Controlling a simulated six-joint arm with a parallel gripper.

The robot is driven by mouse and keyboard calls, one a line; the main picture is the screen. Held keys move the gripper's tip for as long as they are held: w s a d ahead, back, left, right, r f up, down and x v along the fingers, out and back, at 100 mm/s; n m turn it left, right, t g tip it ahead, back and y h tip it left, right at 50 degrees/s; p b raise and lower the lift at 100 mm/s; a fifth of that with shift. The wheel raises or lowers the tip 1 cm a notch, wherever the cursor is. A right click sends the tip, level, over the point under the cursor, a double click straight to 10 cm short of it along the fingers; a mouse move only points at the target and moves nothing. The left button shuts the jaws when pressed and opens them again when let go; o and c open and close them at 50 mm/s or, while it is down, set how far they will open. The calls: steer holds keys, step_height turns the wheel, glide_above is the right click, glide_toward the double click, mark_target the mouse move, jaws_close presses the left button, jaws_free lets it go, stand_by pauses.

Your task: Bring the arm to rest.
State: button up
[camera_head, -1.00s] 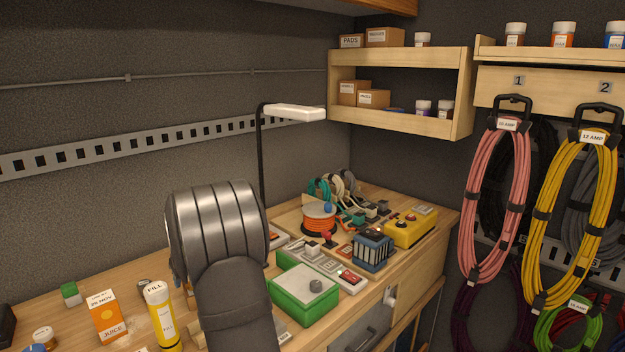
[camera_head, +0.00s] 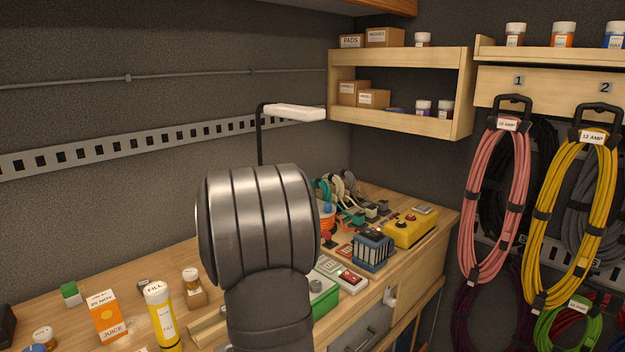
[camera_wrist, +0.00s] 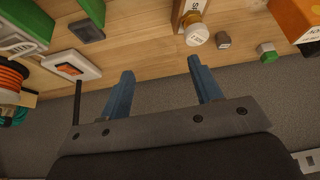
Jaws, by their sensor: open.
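My gripper (camera_wrist: 157,82) shows in the wrist view with its two blue fingers wide apart and nothing between them. Bare bench top and dark grey wall lie behind the fingers. A small white-capped bottle (camera_wrist: 196,33) stands beyond the right fingertip, apart from it. In the head view my arm's grey link stands in front of the bench, and the gripper itself is hidden there.
The wooden bench (camera_head: 238,258) carries a juice carton (camera_head: 105,315), a yellow FILL bottle (camera_head: 161,318), a green box (camera_head: 323,303) and a yellow control box (camera_head: 409,229). A lamp (camera_head: 294,112) rises behind my arm. Pink (camera_head: 492,195) and yellow cords (camera_head: 568,210) hang at right.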

steer(key=s+a+f+n+g, duration=0.1)
steer(key=a+f+n, duration=0.1)
steer(key=a, duration=0.8)
steer(key=s+a+f+n+g+y, duration=0.1)
steer(key=a+f+n, duration=0.2)
steer(key=a, duration=0.7)
steer(key=s+a+f+n+g, duration=0.1)
steer(key=a+f, duration=0.4)
steer(key=a, duration=0.5)
steer(key=shift+s+a+n+g+y, duration=0.15)
steer(key=shift+a+n+g, duration=0.1)
steer(key=shift+n, duration=0.3)
steer(key=shift+s+a+n+g+y, duration=0.15)
steer(key=shift+n+g, duration=0.1)
steer(key=shift+n, duration=0.3)
